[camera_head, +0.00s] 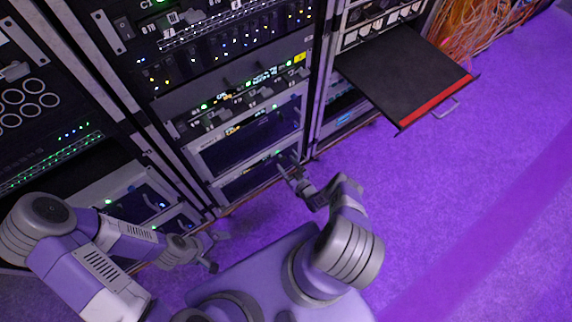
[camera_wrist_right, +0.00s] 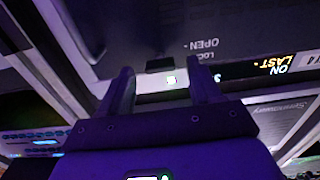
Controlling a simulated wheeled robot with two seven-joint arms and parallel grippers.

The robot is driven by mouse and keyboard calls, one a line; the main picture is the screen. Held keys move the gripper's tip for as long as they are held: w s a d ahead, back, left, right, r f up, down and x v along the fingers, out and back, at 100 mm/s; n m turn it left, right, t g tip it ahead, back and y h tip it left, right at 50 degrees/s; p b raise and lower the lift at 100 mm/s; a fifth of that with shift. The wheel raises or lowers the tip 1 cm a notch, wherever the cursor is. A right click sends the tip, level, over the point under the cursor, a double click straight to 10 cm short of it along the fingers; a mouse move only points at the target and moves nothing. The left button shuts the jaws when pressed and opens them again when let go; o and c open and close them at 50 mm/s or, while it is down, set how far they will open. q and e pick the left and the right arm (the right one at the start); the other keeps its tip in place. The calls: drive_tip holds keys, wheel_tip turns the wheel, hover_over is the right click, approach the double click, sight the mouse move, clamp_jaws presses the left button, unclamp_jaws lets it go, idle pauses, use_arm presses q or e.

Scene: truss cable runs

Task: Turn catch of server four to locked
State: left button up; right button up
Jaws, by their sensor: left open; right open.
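My right gripper (camera_head: 290,170) is open in front of the lowest units of the middle rack. In the right wrist view its two fingers (camera_wrist_right: 163,85) point at a dark panel, apart, with nothing clearly held between them. That panel, likely server four (camera_wrist_right: 130,30), has upside-down lettering OPEN and a partly hidden LOCK, and a tag (camera_wrist_right: 308,61) that seems to read 4. My left gripper (camera_head: 216,252) is open, low at the left.
A black shelf (camera_head: 405,70) with a red front edge and a handle sticks out of the right rack. Orange cables (camera_head: 475,35) hang behind it. The purple floor (camera_head: 470,200) to the right is clear. Another rack (camera_head: 50,110) stands at the left.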

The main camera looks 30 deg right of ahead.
drive_tip(key=shift+w, duration=0.55)
drive_tip(key=shift+c, duration=0.3)
drive_tip(key=c, duration=1)
